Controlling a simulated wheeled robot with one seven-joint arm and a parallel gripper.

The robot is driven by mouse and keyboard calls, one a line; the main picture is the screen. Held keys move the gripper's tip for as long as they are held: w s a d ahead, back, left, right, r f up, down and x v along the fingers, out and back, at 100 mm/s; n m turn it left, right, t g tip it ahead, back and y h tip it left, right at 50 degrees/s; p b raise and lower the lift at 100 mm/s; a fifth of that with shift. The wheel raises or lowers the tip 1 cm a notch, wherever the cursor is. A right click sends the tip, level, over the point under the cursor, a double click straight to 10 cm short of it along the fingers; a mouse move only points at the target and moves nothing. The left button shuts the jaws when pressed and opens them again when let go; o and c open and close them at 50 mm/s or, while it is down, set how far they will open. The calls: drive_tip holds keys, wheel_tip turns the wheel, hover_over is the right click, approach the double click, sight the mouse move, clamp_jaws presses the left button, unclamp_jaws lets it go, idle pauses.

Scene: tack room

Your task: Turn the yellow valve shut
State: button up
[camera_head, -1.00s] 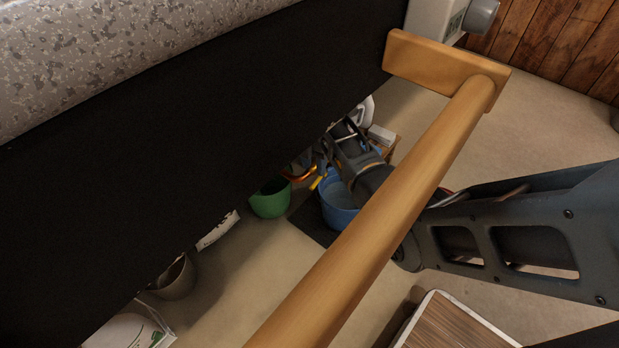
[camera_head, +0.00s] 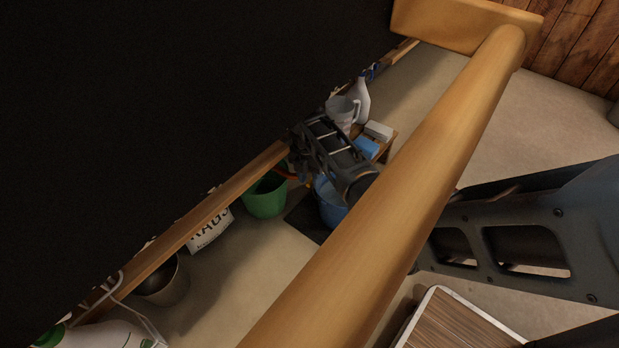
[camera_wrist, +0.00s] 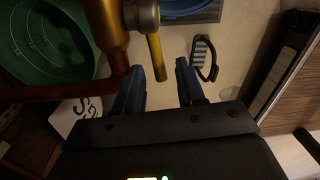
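In the wrist view, the yellow valve lever (camera_wrist: 156,57) hangs from a fitting on a copper-coloured pipe (camera_wrist: 107,28). My gripper (camera_wrist: 160,72) is open, with its two dark blue fingers apart. The lever's lower end shows between the fingertips, nearer the left one. Whether a finger touches it I cannot tell. In the head view my arm reaches down beside the black panel, and the gripper and the valve are too small and covered to make out.
A green bucket (camera_head: 265,196) and a blue bucket (camera_head: 329,204) stand on the floor. A thick wooden rail (camera_head: 400,200) crosses the head view.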

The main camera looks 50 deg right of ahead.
drive_tip(key=shift+c, duration=0.3)
clamp_jaws()
idle(0.3)
